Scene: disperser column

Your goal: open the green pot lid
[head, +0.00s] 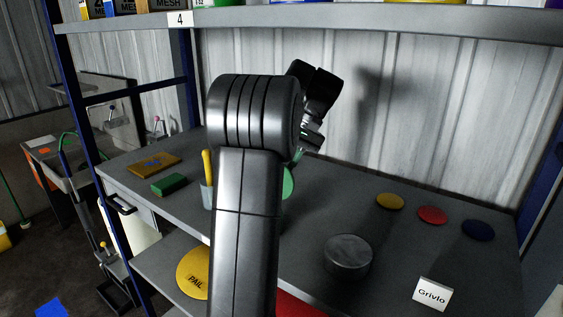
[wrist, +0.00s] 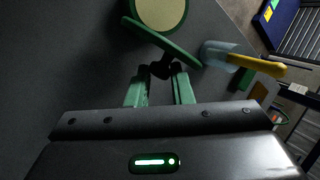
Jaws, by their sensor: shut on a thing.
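The green pot lid (wrist: 172,45) shows nearly edge-on in the wrist view, tilted up beside the round opening of the green pot (wrist: 128,8). A pale cream inside shows in the pot. My gripper (wrist: 160,76) is shut on the lid's black knob (wrist: 160,69), its two green fingers on either side of it. In the head view my arm hides most of the pot and lid. A green part (head: 289,183) shows just right of my arm; I cannot tell whether it is lid or pot.
A clear cup with a yellow-handled tool (wrist: 258,65) stands close right of the lid in the wrist view. A green block (head: 169,184) and yellow board (head: 152,162) lie left on the bench. A grey round tin (head: 347,256) and coloured discs (head: 432,214) lie right. A shelf (head: 350,22) hangs above.

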